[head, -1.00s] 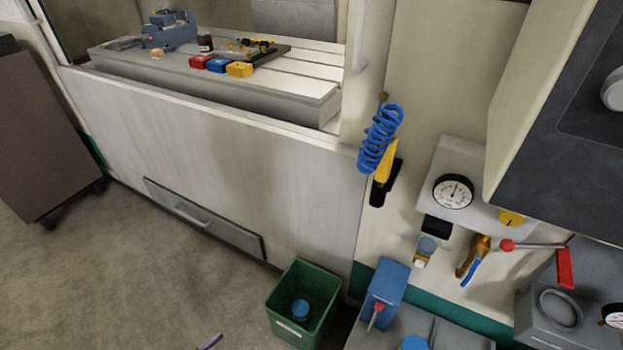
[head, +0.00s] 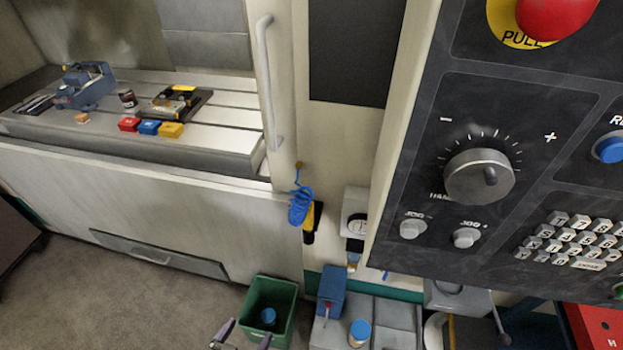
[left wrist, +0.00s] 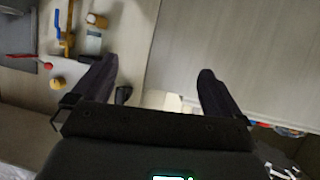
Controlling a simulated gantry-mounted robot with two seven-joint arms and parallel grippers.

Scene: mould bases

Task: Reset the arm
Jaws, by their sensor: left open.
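My left gripper (head: 244,335) shows at the bottom edge of the head view, in front of the green bin. Only its fingertips and a small part behind them show. In the left wrist view the same gripper (left wrist: 154,78) has its two dark fingers spread wide apart with nothing between them, so it is open and empty. A pale grey panel lies beyond the fingers. My right gripper is in neither view.
A machine control panel (head: 425,150) with a large knob fills the right. A slotted table (head: 215,120) holds a blue vise (head: 88,88) and red, blue and yellow blocks. A green bin (head: 285,297) stands on the floor. A blue coiled hose (head: 299,205) hangs on the machine.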

